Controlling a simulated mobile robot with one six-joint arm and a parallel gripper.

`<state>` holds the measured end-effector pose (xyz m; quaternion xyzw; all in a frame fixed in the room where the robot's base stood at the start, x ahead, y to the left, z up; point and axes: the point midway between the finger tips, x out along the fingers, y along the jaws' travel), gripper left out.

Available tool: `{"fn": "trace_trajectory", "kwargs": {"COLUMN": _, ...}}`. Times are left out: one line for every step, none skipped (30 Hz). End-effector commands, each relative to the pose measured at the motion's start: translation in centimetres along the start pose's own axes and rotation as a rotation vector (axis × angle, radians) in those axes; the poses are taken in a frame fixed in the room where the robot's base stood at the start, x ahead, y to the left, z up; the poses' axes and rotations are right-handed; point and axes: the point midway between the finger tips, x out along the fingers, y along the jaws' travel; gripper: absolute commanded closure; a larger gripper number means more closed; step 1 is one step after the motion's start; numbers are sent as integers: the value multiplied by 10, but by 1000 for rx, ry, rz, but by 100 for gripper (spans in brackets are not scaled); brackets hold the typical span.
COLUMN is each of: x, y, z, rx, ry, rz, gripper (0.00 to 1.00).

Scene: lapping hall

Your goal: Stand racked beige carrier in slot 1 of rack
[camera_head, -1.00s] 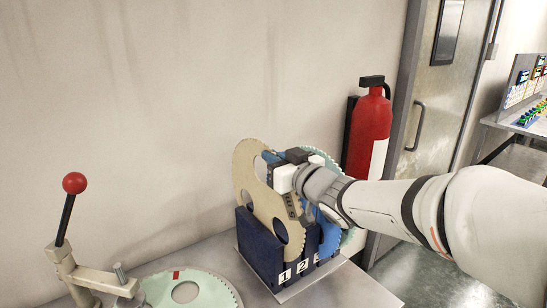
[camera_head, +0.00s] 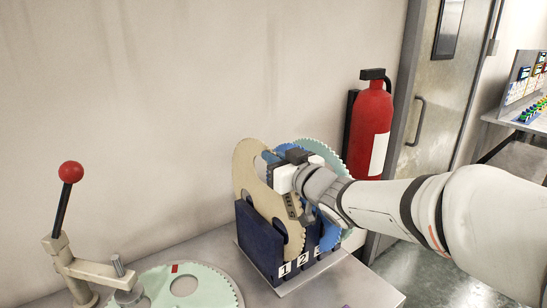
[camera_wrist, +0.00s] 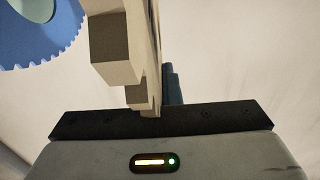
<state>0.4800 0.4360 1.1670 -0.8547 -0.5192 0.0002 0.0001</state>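The beige carrier (camera_head: 247,170) is a thin toothed disc with cut-outs. It stands on edge at the left end of the dark blue rack (camera_head: 256,243), above the label 1, with its lower part behind the rack's end wall. My gripper (camera_head: 275,172) is at the carrier's upper edge and appears shut on it. In the wrist view the carrier (camera_wrist: 146,50) runs edge-on up to the gripper's black bar, with a blue-grey finger (camera_wrist: 172,86) on its right side. The other finger is not clear, and the carrier's bottom edge is hidden.
A blue carrier (camera_head: 327,235) and a pale green one (camera_head: 335,160) stand in the rack to the right. A pale green disc (camera_head: 212,288) lies flat at front left beside a red-knobbed lever (camera_head: 65,195). A wall is close behind, with a fire extinguisher (camera_head: 370,120).

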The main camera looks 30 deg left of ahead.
Motion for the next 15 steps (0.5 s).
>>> {"fn": "trace_trajectory", "kwargs": {"x": 0, "y": 0, "z": 1, "rx": 0, "ry": 3, "rz": 0, "gripper": 100}}
{"fn": "trace_trajectory", "kwargs": {"x": 0, "y": 0, "z": 2, "rx": 0, "ry": 3, "rz": 0, "gripper": 100}}
{"fn": "trace_trajectory", "kwargs": {"x": 0, "y": 0, "z": 2, "rx": 0, "ry": 3, "rz": 0, "gripper": 100}}
{"fn": "trace_trajectory", "kwargs": {"x": 0, "y": 0, "z": 3, "rx": 0, "ry": 3, "rz": 0, "gripper": 100}}
{"fn": "trace_trajectory", "kwargs": {"x": 0, "y": 0, "z": 4, "rx": 0, "ry": 3, "rz": 0, "gripper": 100}}
{"fn": "trace_trajectory", "kwargs": {"x": 0, "y": 0, "z": 5, "rx": 0, "ry": 3, "rz": 0, "gripper": 100}}
{"fn": "trace_trajectory", "kwargs": {"x": 0, "y": 0, "z": 6, "rx": 0, "ry": 3, "rz": 0, "gripper": 100}}
{"fn": "trace_trajectory", "kwargs": {"x": 0, "y": 0, "z": 6, "rx": 0, "ry": 3, "rz": 0, "gripper": 100}}
{"fn": "trace_trajectory", "kwargs": {"x": 0, "y": 0, "z": 7, "rx": 0, "ry": 3, "rz": 0, "gripper": 100}}
{"fn": "trace_trajectory", "kwargs": {"x": 0, "y": 0, "z": 8, "rx": 0, "ry": 3, "rz": 0, "gripper": 100}}
{"fn": "trace_trajectory", "kwargs": {"x": 0, "y": 0, "z": 9, "rx": 0, "ry": 3, "rz": 0, "gripper": 100}}
{"fn": "trace_trajectory", "kwargs": {"x": 0, "y": 0, "z": 10, "rx": 0, "ry": 3, "rz": 0, "gripper": 100}}
{"fn": "trace_trajectory", "kwargs": {"x": 0, "y": 0, "z": 10, "rx": 0, "ry": 3, "rz": 0, "gripper": 100}}
{"fn": "trace_trajectory", "kwargs": {"x": 0, "y": 0, "z": 11, "rx": 0, "ry": 3, "rz": 0, "gripper": 100}}
{"fn": "trace_trajectory", "kwargs": {"x": 0, "y": 0, "z": 12, "rx": 0, "ry": 3, "rz": 0, "gripper": 100}}
